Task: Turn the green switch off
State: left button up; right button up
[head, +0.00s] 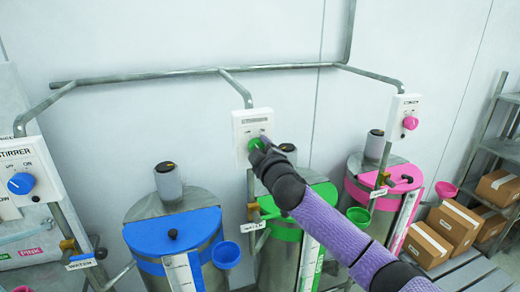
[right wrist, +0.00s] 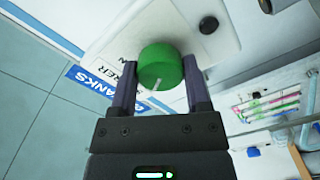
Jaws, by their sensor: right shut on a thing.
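The green switch is a round green knob (head: 255,143) on a white wall box (head: 240,122) above the green drum. In the right wrist view the green knob (right wrist: 160,64) sits between the two dark fingers of my right gripper (right wrist: 158,76), which is shut on it. A pale line shows on the knob's near side. In the head view my right gripper (head: 260,154) reaches the box from below right and covers part of the knob. Its setting against the labels cannot be read. My left gripper is not in view.
A blue knob (head: 21,183) is on the left box and a pink knob (head: 410,123) on the right box. Blue (head: 176,231), green (head: 296,208) and pink (head: 372,181) drum lids stand below. Pipes run along the wall. Cartons (head: 453,222) lie at the right.

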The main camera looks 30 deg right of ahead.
jog(key=o, duration=1.3)
jog(key=b+v, duration=0.2)
jog(key=v, duration=0.8)
jog(key=shift+d, duration=0.1)
